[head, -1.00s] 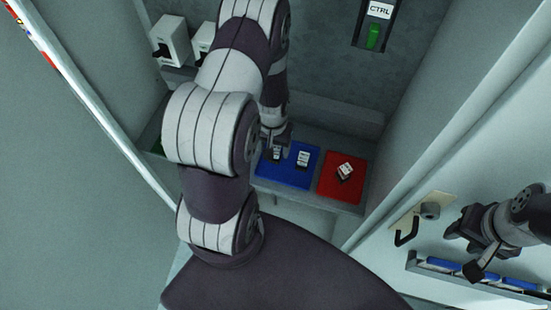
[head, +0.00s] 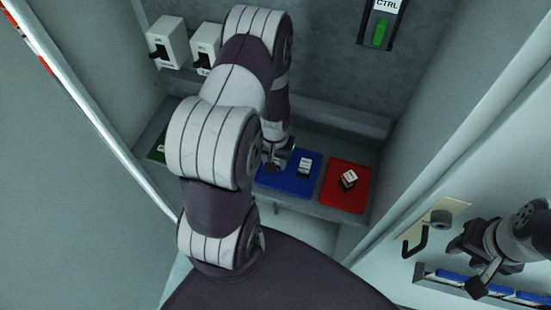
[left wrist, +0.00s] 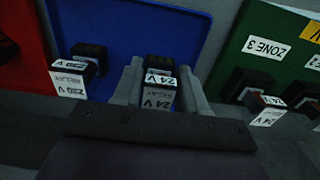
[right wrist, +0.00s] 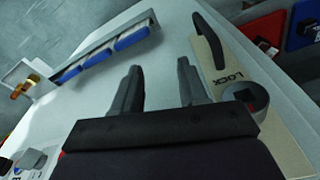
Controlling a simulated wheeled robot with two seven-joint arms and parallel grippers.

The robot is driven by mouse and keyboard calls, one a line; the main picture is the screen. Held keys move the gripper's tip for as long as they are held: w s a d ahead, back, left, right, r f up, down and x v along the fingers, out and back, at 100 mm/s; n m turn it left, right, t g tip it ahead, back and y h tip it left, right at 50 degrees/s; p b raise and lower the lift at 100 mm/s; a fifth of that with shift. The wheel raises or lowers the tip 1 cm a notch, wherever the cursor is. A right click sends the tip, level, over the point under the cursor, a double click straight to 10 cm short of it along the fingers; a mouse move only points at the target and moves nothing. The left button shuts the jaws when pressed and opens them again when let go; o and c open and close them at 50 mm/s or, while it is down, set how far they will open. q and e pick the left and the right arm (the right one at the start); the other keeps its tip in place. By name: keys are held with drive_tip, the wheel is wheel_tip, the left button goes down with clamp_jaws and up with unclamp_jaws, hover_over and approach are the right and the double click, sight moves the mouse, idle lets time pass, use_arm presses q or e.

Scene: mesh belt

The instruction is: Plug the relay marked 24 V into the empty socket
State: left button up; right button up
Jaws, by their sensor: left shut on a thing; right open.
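My left gripper (left wrist: 160,72) is shut on a black relay (left wrist: 159,97) with a white label reading 24 V, over the blue mat (left wrist: 120,30). I cannot tell whether the relay touches the mat. In the head view the left gripper (head: 277,158) is at the mat's left part, its relay mostly hidden. A relay marked 230 V (left wrist: 70,80) stands beside it on the blue mat. The green panel (left wrist: 258,50) labelled ZONE 3 carries dark blocks; I cannot make out the empty socket. My right gripper (right wrist: 160,85) is open and empty.
A red mat (head: 333,202) right of the blue one holds another relay (head: 348,179). White switch boxes (head: 166,43) and a CTRL unit (head: 380,28) are on the back wall. A LOCK plate with handle (right wrist: 225,70) and a rack of blue items (right wrist: 100,55) are near the right gripper.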

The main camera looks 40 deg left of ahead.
use_arm(q)
wheel_tip(320, 180, up, 5)
drive_tip(key=p, duration=0.4)
drive_tip(key=s+d+r+p, duration=0.1)
drive_tip(key=d+r+p, duration=0.4)
drive_tip(key=d, duration=0.6)
drive_tip(key=shift+d+r+p, duration=0.3)
drive_tip(key=shift+r+p, duration=0.1)
drive_tip(key=shift+p, duration=0.2)
drive_tip(key=shift+s, duration=0.15)
